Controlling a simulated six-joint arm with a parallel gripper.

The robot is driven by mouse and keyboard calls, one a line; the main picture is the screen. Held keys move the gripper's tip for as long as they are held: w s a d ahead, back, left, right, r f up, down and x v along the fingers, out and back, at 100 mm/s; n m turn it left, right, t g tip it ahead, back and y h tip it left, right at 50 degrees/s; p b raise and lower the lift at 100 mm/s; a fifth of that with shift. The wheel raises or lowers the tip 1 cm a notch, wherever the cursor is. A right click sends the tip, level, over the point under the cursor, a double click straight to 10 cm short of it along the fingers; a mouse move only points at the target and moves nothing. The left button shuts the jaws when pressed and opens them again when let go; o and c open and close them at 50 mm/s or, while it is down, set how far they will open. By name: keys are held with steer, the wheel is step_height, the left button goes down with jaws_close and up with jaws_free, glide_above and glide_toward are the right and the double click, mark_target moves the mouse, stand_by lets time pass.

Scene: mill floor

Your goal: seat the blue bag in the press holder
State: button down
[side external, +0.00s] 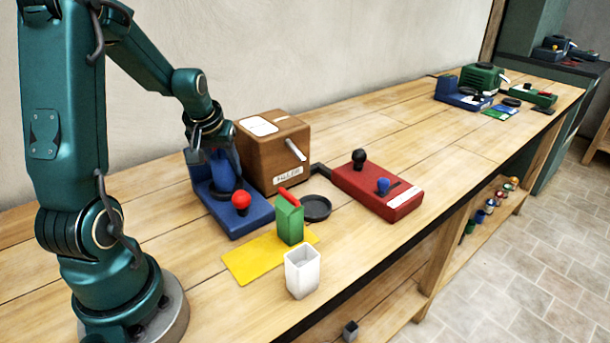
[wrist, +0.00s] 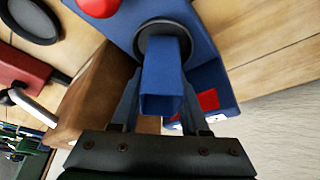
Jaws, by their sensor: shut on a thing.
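The blue bag (wrist: 162,85) is between the fingers of my gripper (wrist: 160,108) in the wrist view, and the gripper is shut on it. In the side view my gripper (side external: 212,140) is over the blue press (side external: 247,215), with the blue bag (side external: 222,172) below it, partly hidden. The press has a red knob (side external: 241,200). A dark round holder (wrist: 142,42) on the press shows around the bag's far end. I cannot tell how deep the bag sits in it.
A wooden box (side external: 262,150) with a handle stands close beside the press. A black dish (side external: 316,208), a red unit (side external: 380,190), a green bag (side external: 289,222) on a yellow mat (side external: 250,262) and a white cup (side external: 302,275) are nearby.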

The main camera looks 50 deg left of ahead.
steer(key=shift+f, duration=0.5)
steer(key=c, duration=0.7)
jaws_free()
steer(key=shift+r, duration=0.1)
steer(key=shift+v, duration=5.45)
